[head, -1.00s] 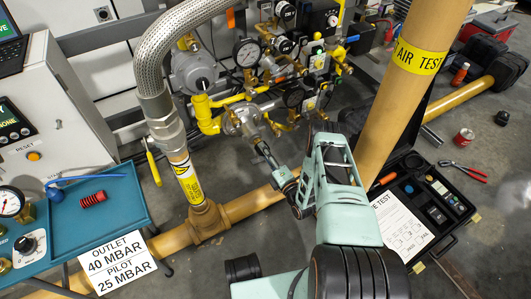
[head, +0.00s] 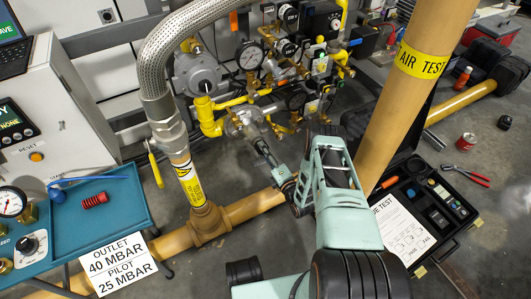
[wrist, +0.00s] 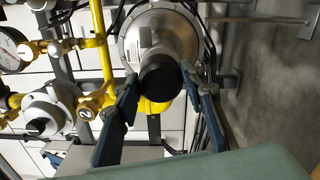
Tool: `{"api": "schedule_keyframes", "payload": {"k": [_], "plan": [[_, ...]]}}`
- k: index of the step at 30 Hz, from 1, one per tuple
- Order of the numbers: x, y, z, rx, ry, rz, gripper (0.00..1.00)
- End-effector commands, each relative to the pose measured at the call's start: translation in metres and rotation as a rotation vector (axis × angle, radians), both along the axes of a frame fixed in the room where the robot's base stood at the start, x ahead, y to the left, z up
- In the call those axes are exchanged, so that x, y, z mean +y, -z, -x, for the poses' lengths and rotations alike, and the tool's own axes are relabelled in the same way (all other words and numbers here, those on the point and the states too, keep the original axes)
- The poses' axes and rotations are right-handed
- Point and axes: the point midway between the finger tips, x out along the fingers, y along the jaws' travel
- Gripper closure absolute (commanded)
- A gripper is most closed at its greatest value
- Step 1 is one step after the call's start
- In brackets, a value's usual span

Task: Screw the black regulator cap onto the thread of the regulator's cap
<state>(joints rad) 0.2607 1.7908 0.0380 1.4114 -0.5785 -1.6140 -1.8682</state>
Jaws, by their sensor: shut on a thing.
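The black regulator cap (wrist: 160,82) sits between the two blue fingers of my gripper (wrist: 160,76) in the wrist view, and the gripper is shut on it. Behind the cap is the round silver regulator (wrist: 136,40), with the cap in front of its central neck. The thread is hidden behind the cap, so I cannot tell whether the two are touching or engaged. In the head view my gripper (head: 261,147) points at the regulator (head: 240,123) low on the pipework. The cap is too small and covered to make out there.
Yellow pipes (wrist: 103,45) and gauges (head: 249,55) crowd the regulator. A thick tan pipe (head: 395,105) stands right of my arm. A braided hose (head: 155,65) is at the left. A teal tray (head: 115,215) holds a red spring (head: 95,200). An open case (head: 425,210) lies right.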

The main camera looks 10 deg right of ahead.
Motion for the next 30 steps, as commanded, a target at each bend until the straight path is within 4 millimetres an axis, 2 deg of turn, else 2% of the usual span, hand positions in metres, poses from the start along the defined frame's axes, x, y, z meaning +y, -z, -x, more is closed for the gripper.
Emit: {"api": "schedule_keyframes", "payload": {"k": [17, 18, 21, 23, 29, 30], "plan": [[0.005, 0.0, -0.012, 0.001, -0.001, -0.001, 0.92], [0.004, 0.0, -0.012, 0.001, -0.001, -0.001, 0.59], [0.004, 0.0, -0.012, 0.001, -0.001, -0.001, 0.48], [0.004, 0.0, -0.012, 0.001, -0.001, -0.001, 0.42], [0.004, 0.0, -0.012, 0.0, -0.001, 0.0, 0.42], [0.004, 0.0, -0.012, 0.001, -0.001, -0.001, 0.47]]}}
